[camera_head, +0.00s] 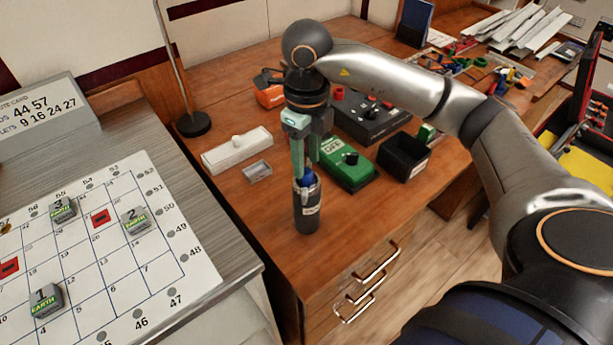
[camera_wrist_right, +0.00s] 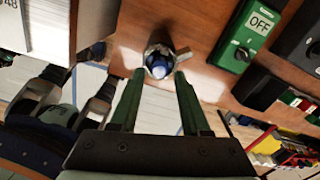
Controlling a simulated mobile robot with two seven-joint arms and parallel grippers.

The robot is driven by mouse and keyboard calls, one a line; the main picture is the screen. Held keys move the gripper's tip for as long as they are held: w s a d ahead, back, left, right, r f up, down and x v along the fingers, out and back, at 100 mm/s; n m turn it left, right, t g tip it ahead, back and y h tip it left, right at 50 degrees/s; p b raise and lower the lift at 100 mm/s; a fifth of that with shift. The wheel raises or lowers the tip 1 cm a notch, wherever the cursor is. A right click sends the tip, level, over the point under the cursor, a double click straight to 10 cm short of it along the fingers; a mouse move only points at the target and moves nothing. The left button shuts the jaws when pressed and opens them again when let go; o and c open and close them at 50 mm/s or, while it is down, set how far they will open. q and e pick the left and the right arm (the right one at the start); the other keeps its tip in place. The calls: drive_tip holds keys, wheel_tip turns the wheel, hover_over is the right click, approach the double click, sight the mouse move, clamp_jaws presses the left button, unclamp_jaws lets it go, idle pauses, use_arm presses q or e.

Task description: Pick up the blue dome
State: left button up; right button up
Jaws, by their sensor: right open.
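The blue dome (camera_head: 308,178) sits in the mouth of a dark upright cylindrical cup (camera_head: 306,213) near the front edge of the wooden desk. It also shows in the right wrist view (camera_wrist_right: 159,69), inside the cup's rim. My right gripper (camera_head: 305,166) points down above the cup, with its green fingers apart. In the wrist view its fingertips (camera_wrist_right: 159,76) lie on either side of the dome. I cannot tell whether they touch it. The dome's lower part is hidden in the cup.
A green box marked OFF (camera_head: 348,167) stands just right of the cup, with a black open bin (camera_head: 404,157) beyond it. A white block (camera_head: 237,150) and a small clear tray (camera_head: 257,171) lie to the left. A grid board (camera_head: 115,275) lies on the grey cabinet.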

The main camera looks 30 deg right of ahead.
wheel_tip(320, 180, down, 2)
drive_tip(key=shift+f, duration=0.1)
clamp_jaws()
idle(0.4)
